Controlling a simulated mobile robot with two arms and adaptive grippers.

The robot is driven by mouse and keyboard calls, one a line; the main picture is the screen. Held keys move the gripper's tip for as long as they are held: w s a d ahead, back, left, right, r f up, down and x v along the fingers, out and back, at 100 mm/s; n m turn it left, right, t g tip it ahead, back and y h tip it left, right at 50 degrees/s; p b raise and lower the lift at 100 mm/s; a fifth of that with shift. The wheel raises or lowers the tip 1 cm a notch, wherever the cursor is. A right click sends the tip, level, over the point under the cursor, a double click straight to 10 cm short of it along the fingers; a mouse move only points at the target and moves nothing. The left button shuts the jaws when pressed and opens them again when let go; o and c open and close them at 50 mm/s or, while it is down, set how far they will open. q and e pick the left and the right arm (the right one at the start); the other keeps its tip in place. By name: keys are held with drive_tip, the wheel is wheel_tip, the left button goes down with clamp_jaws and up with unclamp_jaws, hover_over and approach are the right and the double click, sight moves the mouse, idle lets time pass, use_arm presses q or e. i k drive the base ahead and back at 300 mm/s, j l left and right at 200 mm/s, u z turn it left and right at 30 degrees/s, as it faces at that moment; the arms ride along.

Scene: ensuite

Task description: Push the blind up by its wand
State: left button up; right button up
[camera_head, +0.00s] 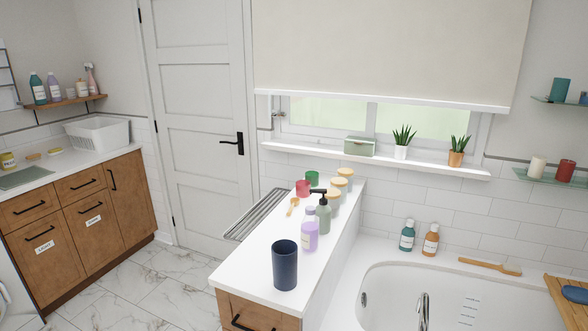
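A cream blind (390,48) hangs over the window at the back and covers most of it. Its white bottom bar (385,100) sits a little above the sill, with a strip of window glass (328,110) showing below. I cannot make out a wand on the blind. A small metal fitting (278,114) shows at the left side of the window frame, just under the bar; I cannot tell what it is. Neither of my grippers is in view.
The sill (375,162) holds a green box (359,147) and two potted plants (402,140) (458,150). Below it, a white counter (262,255) carries bottles, jars and a dark blue cup (285,266). A bathtub (450,280) lies right. Marble floor (150,285) is clear at left.

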sight(322, 72)
drive_tip(key=i+j+u, duration=0.2)
drive_tip(key=j+u, duration=0.25)
drive_tip(key=i+j+u, duration=0.15)
drive_tip(key=u, duration=0.25)
drive_tip(key=i+j+u, duration=0.15)
drive_tip(key=i+u, duration=0.15)
drive_tip(key=u, duration=0.15)
drive_tip(key=i+j+u, duration=0.1)
drive_tip(key=i+u, duration=0.2)
drive_tip(key=u, duration=0.15)
drive_tip(key=i+j+u, duration=0.1)
drive_tip(key=i+u, duration=0.15)
drive_tip(key=i, duration=0.7)
drive_tip(key=i+z, duration=0.65)
drive_tip(key=z, duration=0.15)
drive_tip(key=i+j+z, duration=0.15)
drive_tip(key=i+z, duration=0.2)
